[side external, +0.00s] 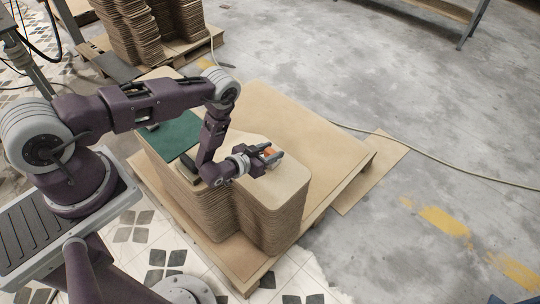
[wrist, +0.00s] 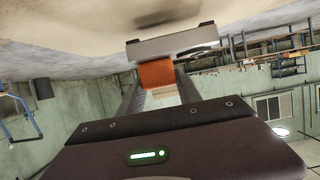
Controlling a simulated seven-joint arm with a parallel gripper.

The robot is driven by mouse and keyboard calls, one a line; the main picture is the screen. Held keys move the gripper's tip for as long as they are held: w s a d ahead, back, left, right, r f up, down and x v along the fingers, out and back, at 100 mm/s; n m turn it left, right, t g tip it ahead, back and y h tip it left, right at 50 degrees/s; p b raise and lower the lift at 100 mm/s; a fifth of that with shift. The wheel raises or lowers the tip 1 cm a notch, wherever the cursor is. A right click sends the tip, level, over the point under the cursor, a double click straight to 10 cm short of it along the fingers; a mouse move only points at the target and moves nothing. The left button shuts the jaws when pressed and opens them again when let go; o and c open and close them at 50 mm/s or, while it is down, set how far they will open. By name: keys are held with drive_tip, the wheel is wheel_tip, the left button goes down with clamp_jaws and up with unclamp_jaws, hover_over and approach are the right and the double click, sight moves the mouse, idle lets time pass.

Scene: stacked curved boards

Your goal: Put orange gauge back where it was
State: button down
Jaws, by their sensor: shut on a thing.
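The orange gauge (side external: 269,153) is between the fingers of my gripper (side external: 268,158), over the tan top of the front stack of curved boards (side external: 285,182). In the wrist view, its orange block (wrist: 157,74) sits between my fingertips (wrist: 158,82), with a pale grey bar with dark ends just beyond it. The tan board surface (wrist: 80,22) fills the top of that view, with a dark shadow near the bar. Whether the gauge touches the board I cannot tell.
A green sheet (side external: 172,138) lies on the stack at the left, near my arm. The stacks stand on a wooden pallet (side external: 352,172) with a wide bare tan sheet on the right. More board stacks (side external: 150,30) stand at the back left. A cable (side external: 440,172) crosses the floor.

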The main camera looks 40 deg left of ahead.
sight(270, 150)
wheel_tip(270, 150, up, 8)
drive_tip(key=shift+a, duration=0.1)
drive_tip(key=s+a+n+g+y, duration=0.1)
drive_tip(key=s+a+n+y, duration=0.2)
drive_tip(key=s+a, duration=0.55)
drive_tip(key=s+a+n+g+y, duration=0.2)
drive_tip(key=s+a+n+y, duration=0.1)
drive_tip(key=a, duration=1)
drive_tip(key=s+a+n+g+y, duration=0.1)
drive_tip(key=s+a+n+y, duration=0.3)
drive_tip(key=a, duration=0.7)
drive_tip(key=shift+m, duration=0.5)
drive_tip(key=f, duration=0.3)
drive_tip(key=s+f, duration=0.1)
drive_tip(key=f, duration=0.2)
drive_tip(key=s+f, duration=0.1)
drive_tip(key=f, duration=0.2)
drive_tip(key=shift+a, duration=0.2)
drive_tip(key=shift+f, duration=0.15)
drive_tip(key=shift+f, duration=0.1)
